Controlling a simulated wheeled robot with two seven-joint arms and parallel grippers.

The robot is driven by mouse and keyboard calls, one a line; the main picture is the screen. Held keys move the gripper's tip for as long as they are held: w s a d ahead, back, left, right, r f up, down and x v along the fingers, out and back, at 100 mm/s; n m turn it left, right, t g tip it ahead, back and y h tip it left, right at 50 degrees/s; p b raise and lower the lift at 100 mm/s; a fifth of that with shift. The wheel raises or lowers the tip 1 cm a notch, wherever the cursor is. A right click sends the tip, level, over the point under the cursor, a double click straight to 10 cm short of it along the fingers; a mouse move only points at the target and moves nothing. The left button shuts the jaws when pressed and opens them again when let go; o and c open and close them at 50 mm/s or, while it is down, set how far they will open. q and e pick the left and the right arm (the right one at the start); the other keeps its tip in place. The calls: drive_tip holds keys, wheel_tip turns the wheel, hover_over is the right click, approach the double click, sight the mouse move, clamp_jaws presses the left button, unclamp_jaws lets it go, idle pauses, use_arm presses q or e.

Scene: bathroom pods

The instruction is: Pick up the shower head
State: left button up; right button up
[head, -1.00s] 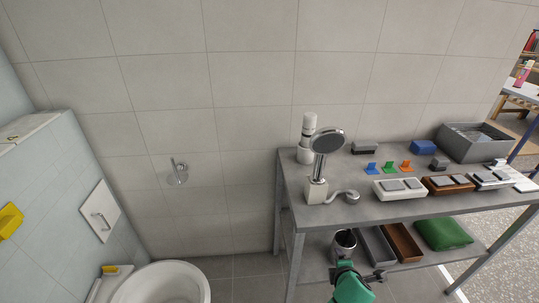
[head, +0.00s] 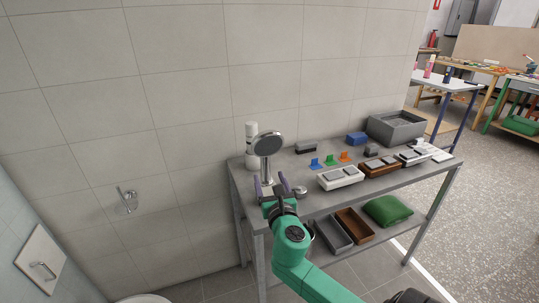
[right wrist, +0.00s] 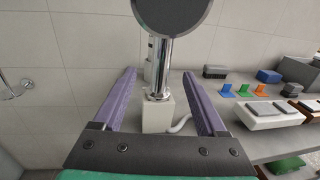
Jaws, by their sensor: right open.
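The shower head (head: 267,145) has a round dark face and a chrome handle. It stands upright in a holder at the left end of the grey table (head: 318,197). In the right wrist view, the handle (right wrist: 159,66) rises from a white block-shaped holder (right wrist: 157,115), and the top of the head is cut off. My right gripper (head: 270,184) is open in front of the handle. Its purple fingers (right wrist: 155,75) stand on either side of the handle in the picture, with a gap on both sides. I cannot tell how deep the handle is between them. My left gripper is not in view.
A white bottle (head: 251,137) stands behind the shower head, close to the tiled wall. Small coloured stands and white and brown boxes (head: 341,177) sit to the right. A grey bin (head: 396,128) is at the far end. The lower shelf holds trays and a green cloth (head: 388,210).

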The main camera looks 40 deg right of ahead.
sight(264, 161)
drive_tip(key=x, duration=1.1)
drive_tip(key=shift+d+f, duration=0.15)
drive_tip(key=shift+f, duration=0.1)
drive_tip(key=shift+s+r, duration=0.1)
drive_tip(key=shift+s, duration=0.1)
clamp_jaws()
